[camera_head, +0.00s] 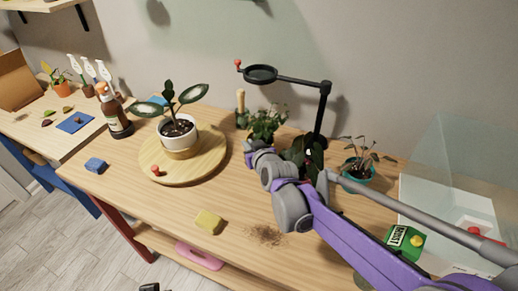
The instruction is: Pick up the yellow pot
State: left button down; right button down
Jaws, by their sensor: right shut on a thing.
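My right arm reaches in from the right, and my right gripper (254,151) is at the back middle of the table, shut at the base of a bushy green plant (266,121). The gripper and wrist hide that plant's pot, so its colour cannot be told. No pot that is clearly yellow shows. A white pot with a tan lower part (179,140) stands upright on a round wooden board (216,165), left of the gripper and apart from it. A teal pot (357,179) stands to the right, behind my arm.
A black stand with a magnifier (261,74) rises behind the gripper. A dark-leaved plant (305,152) is partly behind my arm. A yellow sponge (209,222), spilled soil (265,235), a green box (405,240) and a glass tank (460,165) are nearby. The front left of the table is mostly clear.

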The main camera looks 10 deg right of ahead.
dwell(0.4)
notch_tip(320, 180, up, 10)
jog(key=p, duration=0.1)
jog(key=shift+d+p, duration=0.2)
jog(key=shift+p, duration=0.1)
